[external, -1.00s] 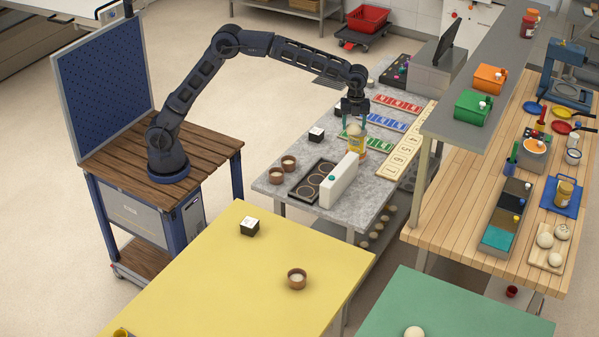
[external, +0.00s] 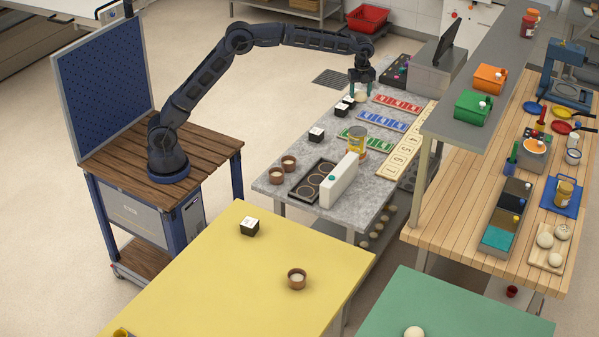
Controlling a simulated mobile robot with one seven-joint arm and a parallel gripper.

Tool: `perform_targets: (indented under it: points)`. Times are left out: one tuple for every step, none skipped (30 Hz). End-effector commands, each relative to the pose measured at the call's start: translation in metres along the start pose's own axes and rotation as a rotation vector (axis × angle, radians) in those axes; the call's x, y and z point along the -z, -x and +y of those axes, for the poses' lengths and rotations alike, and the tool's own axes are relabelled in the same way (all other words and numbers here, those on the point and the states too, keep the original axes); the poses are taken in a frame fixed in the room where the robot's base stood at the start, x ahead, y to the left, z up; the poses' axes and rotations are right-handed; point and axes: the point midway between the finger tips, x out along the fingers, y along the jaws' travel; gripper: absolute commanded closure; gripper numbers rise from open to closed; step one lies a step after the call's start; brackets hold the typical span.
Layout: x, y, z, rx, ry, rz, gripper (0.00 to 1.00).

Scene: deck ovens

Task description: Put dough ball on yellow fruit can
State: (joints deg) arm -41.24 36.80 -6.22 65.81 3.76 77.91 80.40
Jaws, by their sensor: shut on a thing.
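My gripper (external: 362,92) is shut on a pale dough ball (external: 361,97), partly hidden between the fingers. It is raised over the far part of the grey stone counter (external: 262,186).
Several black-and-white cubes (external: 316,134) stand left of the can. A white upright box (external: 340,180) and a dark tray with round hollows (external: 312,181) are in front. Red, blue and green marked strips (external: 381,122) lie beyond. Another can (external: 565,189) stands on the wooden counter at right.

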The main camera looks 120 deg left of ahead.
Motion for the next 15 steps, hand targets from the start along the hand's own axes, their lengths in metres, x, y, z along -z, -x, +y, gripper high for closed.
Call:
perform_targets:
  points:
    - [0.000, -0.012, 0.001, -0.003, 0.000, 0.000, 0.64]
    - [0.000, -0.018, 0.001, -0.003, 0.000, 0.000, 0.64]
    - [0.000, -0.028, 0.000, -0.003, 0.000, -0.001, 0.64]
    - [0.000, -0.034, 0.000, -0.003, 0.000, 0.000, 0.64]
    - [0.000, -0.041, 0.000, -0.004, 0.000, -0.001, 0.64]
    - [0.000, -0.050, 0.000, -0.003, 0.000, -0.001, 0.64]
    - [0.000, -0.056, 0.000, -0.004, 0.000, -0.001, 0.64]
    - [0.000, -0.062, 0.000, -0.003, 0.000, -0.001, 0.64]
    - [0.000, -0.071, 0.000, -0.003, 0.000, -0.001, 0.64]
    - [0.000, -0.077, 0.001, -0.003, 0.000, -0.001, 0.64]
    - [0.000, -0.083, 0.000, -0.002, 0.000, -0.001, 0.64]
    - [0.000, -0.090, 0.000, -0.002, 0.000, -0.001, 0.64]
    - [0.000, -0.095, 0.000, -0.002, 0.000, -0.001, 0.64]
    - [0.000, -0.100, 0.000, -0.002, 0.000, -0.001, 0.64]
    - [0.000, -0.105, 0.000, -0.002, 0.000, -0.001, 0.64]
